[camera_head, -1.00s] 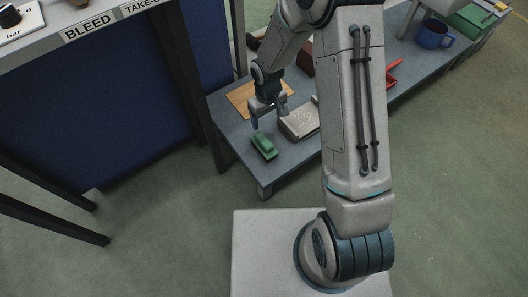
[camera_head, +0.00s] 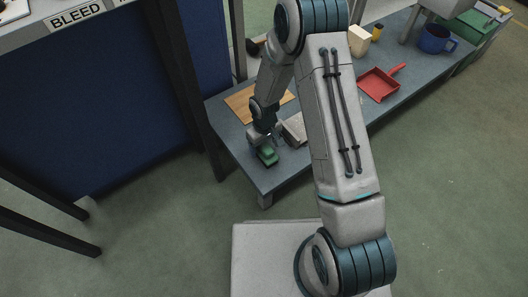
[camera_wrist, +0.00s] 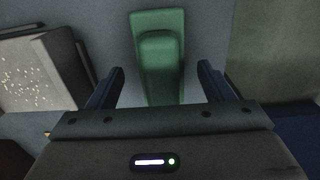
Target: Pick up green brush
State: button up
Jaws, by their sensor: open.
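The green brush (camera_head: 267,158) lies on the grey bench (camera_head: 280,178) near its front left corner. In the wrist view the green brush (camera_wrist: 160,55) shows as a rounded block with a raised narrower top, running away from me. My gripper (camera_head: 262,146) is just over the brush's near part in the head view and hides some of it. In the wrist view my gripper (camera_wrist: 161,80) is open, with one dark finger on each side of the brush and gaps between. The height of the fingertips over the bench is hard to tell.
A pale speckled block (camera_wrist: 42,72) lies left of the brush in the wrist view. A wooden board (camera_head: 241,104) lies behind. The bench edge is close to the brush.

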notch_tip(320, 180, down, 4)
jog(key=shift+s+r+b, duration=0.1)
jog(key=shift+r+b, duration=0.1)
jog(key=shift+b, duration=0.5)
jog(key=shift+r, duration=0.1)
jog(key=c, duration=1.2)
jog(key=shift+c, duration=0.2)
notch_tip(320, 180, up, 5)
jog(key=p, duration=0.3)
jog(key=s+d+r+p, duration=0.3)
jog(key=d+r, duration=0.3)
jog(key=d, duration=0.5)
jog(key=shift+p, duration=0.4)
jog(key=shift+d, duration=0.1)
